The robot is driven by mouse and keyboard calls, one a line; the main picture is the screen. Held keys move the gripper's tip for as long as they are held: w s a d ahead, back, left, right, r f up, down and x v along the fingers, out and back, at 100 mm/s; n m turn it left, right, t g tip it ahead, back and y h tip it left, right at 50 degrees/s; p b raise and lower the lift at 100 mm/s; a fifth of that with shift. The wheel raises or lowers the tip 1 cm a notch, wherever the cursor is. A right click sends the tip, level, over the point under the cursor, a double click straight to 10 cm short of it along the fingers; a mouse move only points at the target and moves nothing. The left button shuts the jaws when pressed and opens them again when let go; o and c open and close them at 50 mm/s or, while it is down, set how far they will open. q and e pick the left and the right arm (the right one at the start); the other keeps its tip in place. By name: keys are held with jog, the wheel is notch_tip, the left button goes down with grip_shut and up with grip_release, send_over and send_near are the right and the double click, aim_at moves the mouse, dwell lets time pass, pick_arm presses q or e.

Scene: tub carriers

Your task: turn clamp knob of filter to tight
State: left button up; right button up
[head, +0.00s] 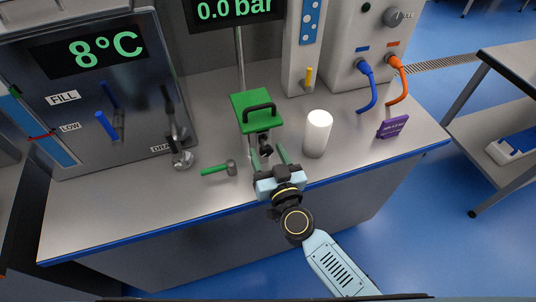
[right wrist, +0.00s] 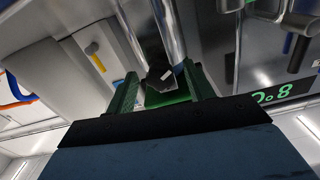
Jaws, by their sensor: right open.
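The filter has a green lid (head: 256,101) with a black handle and stands near the counter's front. Below the lid, in front of its body, is a small dark clamp knob (head: 265,148), partly hidden by my gripper. My right gripper (head: 269,154) is open, its two green fingers pointing at the knob. In the right wrist view a dark knob with a white mark (right wrist: 161,77) lies between the open fingers (right wrist: 164,78), with a gap on both sides. I cannot tell how far the knob is turned. My left gripper is not in view.
A green-handled tool (head: 219,170) lies left of the filter, and a white cylinder (head: 318,133) stands at right. A drain tap (head: 181,157) juts from the tank at left. A purple block (head: 393,127) and blue and orange hoses are farther right. The display (head: 235,9) reads 0.0 bar.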

jog(key=c, duration=1)
